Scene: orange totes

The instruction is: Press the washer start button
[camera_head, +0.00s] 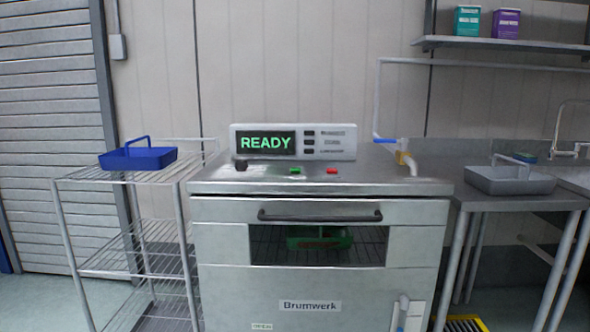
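The washer (220,285) is a steel cabinet labelled Brumwerk in the middle of the head view. Its display panel (293,142) stands at the back of the top and reads READY in green. On the top surface are a green button (295,170), a red button (332,171) and a dark round knob (241,164) to their left. The front door has a dark bar handle (320,215) and a window. A green object (319,238) shows inside through the window. Neither of my grippers is in view.
A wire rack (118,262) with a blue caddy (138,158) stands on the left. On the right is a steel table (530,198) with a grey tub (508,180). A pipe (405,150) runs by the washer's back right corner. A wall shelf (500,43) holds two boxes.

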